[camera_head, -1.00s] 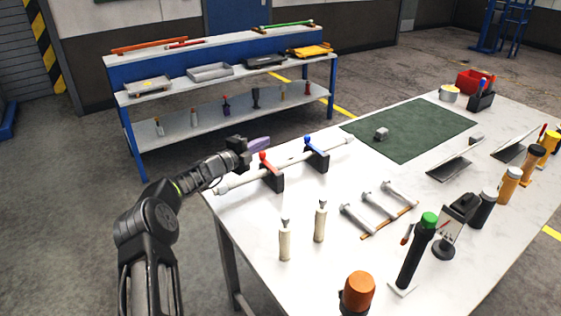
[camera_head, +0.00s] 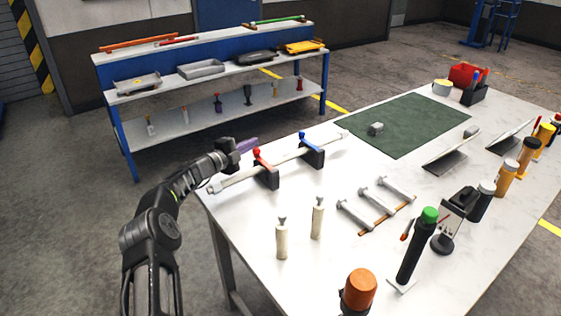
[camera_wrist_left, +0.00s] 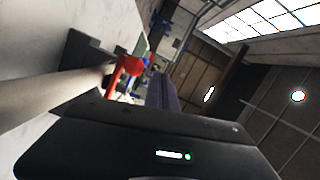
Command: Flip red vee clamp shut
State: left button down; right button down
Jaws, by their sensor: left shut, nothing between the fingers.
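The red vee clamp (camera_head: 258,158) has a red knob on a dark block and stands near the far left edge of the white table. It also shows in the left wrist view (camera_wrist_left: 128,66). I cannot clearly tell whether its latch is open or shut. A long pale rod (camera_head: 225,183) lies across this block and a blue-knobbed clamp (camera_head: 308,143) to its right. My left gripper (camera_head: 248,144), with purple fingers, is shut and empty, just behind and left of the red knob. Contact cannot be told. My right gripper is out of view.
The white table (camera_head: 255,218) also holds two cream bottles (camera_head: 281,240), short grey rods (camera_head: 376,200), a green mat (camera_head: 410,122) and several upright tools on the right. A blue-framed shelf (camera_head: 215,125) stands behind. Table space in front of the clamps is clear.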

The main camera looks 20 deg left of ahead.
pick_arm(q)
jog(key=shift+s, duration=0.1)
jog(key=b+v, duration=0.1)
jog(key=v, duration=0.6)
jog(key=shift+s+a, duration=0.1)
jog(key=shift+s, duration=0.2)
dwell(0.5)
